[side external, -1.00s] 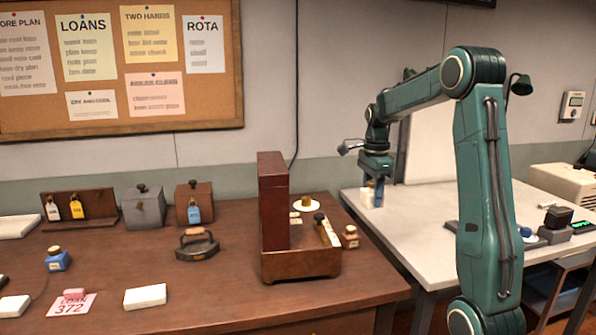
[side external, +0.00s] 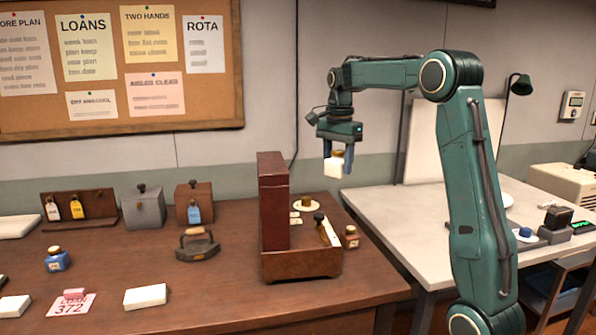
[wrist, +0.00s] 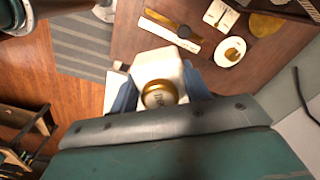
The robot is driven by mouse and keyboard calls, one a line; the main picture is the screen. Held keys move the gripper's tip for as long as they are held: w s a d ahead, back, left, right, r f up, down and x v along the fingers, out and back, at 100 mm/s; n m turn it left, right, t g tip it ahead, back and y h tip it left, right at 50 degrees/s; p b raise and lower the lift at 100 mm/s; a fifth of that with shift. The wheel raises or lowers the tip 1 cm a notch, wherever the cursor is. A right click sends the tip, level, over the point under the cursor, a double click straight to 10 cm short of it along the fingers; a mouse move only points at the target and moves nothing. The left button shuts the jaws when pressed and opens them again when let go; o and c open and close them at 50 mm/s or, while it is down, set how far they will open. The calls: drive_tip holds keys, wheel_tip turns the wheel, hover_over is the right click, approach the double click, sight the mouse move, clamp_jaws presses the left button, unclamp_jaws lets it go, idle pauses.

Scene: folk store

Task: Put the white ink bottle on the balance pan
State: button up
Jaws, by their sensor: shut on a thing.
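The white ink bottle (side external: 333,168) has a brass-coloured cap and is raised in the air between the fingers of my gripper (side external: 336,152). In the wrist view the white bottle (wrist: 157,68) sits between the blue fingers, cap towards the camera. It hangs high, near the right end of the brown desk. On the desk is a white round dish (side external: 306,204) with a brass piece on it; the dish also shows in the wrist view (wrist: 219,58). A round brass disc (wrist: 265,24) lies beyond it there. I cannot tell which one is the balance pan.
A wooden box with a tall dark red panel (side external: 272,200) stands left of the dish. A brown bottle (side external: 350,238) stands near the desk's right edge. A flat iron (side external: 197,245) and blue bottle (side external: 57,259) are further left. The white table (side external: 400,210) is to the right.

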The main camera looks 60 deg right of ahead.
drive_tip(key=w+a+r+n, duration=0.7)
drive_tip(key=a+r+n, duration=0.1)
drive_tip(key=a+r, duration=0.15)
drive_tip(key=w+a+f+n, duration=0.2)
drive_tip(key=w+a+n, duration=0.3)
drive_tip(key=a+n, duration=0.4)
drive_tip(key=s+a+f+n, duration=0.1)
drive_tip(key=a+f, duration=0.1)
drive_tip(key=f, duration=0.8)
drive_tip(key=s+a+f+n, duration=0.1)
drive_tip(key=a+f, duration=0.2)
drive_tip(key=f, duration=0.7)
drive_tip(key=s+a+f+n, duration=0.1)
drive_tip(key=s+a+f, duration=0.1)
drive_tip(key=f, duration=0.8)
drive_tip(key=shift+s+a+f, duration=0.1)
drive_tip(key=shift+a+f, duration=0.15)
drive_tip(key=shift+a, duration=0.15)
drive_tip(key=shift+r, duration=0.1)
